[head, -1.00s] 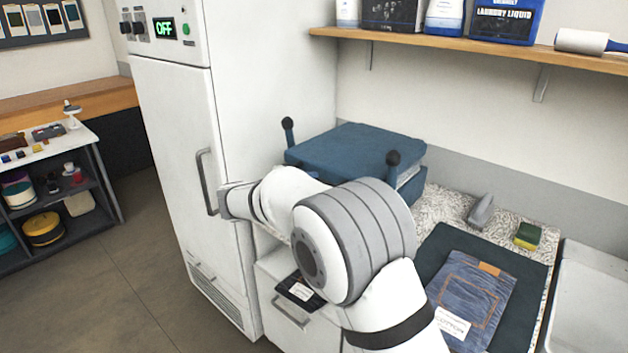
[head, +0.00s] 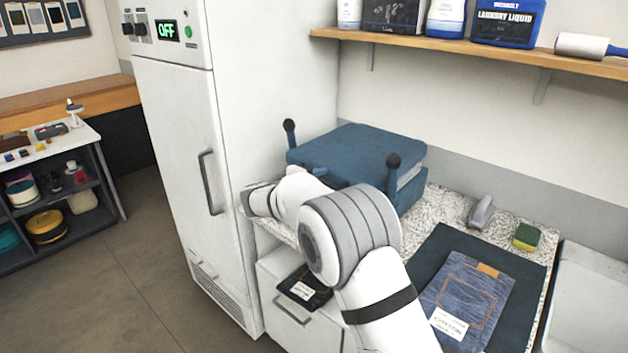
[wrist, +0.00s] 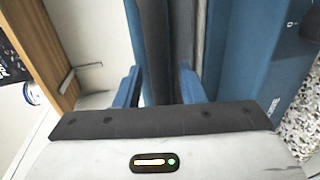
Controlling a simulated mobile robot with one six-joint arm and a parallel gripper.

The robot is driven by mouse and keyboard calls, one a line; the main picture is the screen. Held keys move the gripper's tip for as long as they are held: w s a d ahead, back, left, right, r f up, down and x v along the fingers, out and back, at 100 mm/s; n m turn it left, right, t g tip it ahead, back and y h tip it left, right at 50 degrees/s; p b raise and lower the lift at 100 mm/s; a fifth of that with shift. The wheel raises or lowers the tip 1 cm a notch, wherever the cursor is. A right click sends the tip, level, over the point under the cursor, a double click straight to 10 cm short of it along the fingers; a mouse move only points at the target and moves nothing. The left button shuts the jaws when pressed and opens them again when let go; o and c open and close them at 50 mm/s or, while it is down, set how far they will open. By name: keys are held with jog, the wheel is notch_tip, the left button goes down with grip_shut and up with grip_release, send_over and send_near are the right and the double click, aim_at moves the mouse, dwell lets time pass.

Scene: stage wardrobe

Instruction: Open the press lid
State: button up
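The press (head: 352,155) is a blue padded box at the back of the counter, and its lid lies flat and shut. The blue press body (wrist: 245,50) fills the right side.
Folded jeans (head: 465,295) lie on a dark mat on the speckled counter (head: 450,205). A grey object (head: 481,211) and a sponge (head: 526,237) lie behind them. A tall white cabinet (head: 180,160) stands close at left. A shelf (head: 480,58) with bottles hangs above.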

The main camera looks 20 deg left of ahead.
jog(key=shift+c, duration=0.5)
grip_shut()
